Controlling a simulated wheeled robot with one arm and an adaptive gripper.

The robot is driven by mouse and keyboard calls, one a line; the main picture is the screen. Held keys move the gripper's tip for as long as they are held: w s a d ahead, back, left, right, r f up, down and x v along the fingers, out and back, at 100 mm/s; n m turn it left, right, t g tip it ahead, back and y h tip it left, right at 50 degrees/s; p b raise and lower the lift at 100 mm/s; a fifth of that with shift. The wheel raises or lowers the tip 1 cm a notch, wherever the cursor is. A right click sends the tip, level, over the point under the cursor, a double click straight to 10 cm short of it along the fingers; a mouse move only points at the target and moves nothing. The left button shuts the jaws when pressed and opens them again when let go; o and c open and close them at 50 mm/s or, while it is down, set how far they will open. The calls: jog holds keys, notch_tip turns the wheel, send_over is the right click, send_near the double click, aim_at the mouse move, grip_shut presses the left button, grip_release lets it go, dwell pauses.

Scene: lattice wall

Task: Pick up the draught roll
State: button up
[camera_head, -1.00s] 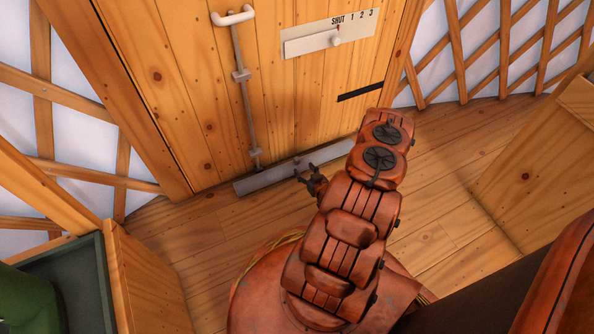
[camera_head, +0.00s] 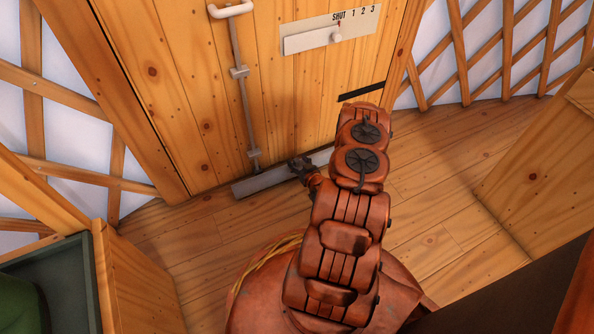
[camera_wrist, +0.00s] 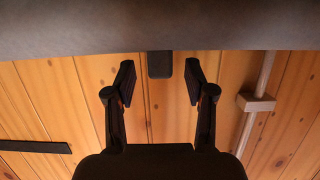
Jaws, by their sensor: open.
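A long grey bar, which looks like the draught roll (camera_head: 258,182), lies along the foot of the wooden door in the head view. My arm and gripper cover part of it. In the wrist view the grey draught roll (camera_wrist: 80,32) runs across the top, with a short dark tab (camera_wrist: 160,64) at its middle edge. My gripper (camera_wrist: 158,82) is open and empty, its two fingers apart on either side of the tab. The fingertips appear just short of the grey band; whether they touch it I cannot tell. In the head view my gripper (camera_head: 299,165) is small and dark over the roll.
The wooden door (camera_head: 270,100) has a vertical rod (camera_head: 243,100) with a white handle, a sliding plate (camera_head: 325,32) marked SHUT 1 2 3, and a black strip (camera_head: 361,92). Wooden boxes stand at left and right. The plank floor (camera_head: 420,180) right of my arm is clear.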

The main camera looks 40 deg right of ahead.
jog(key=shift+w, duration=0.1)
grip_shut()
dwell(0.4)
dwell(0.3)
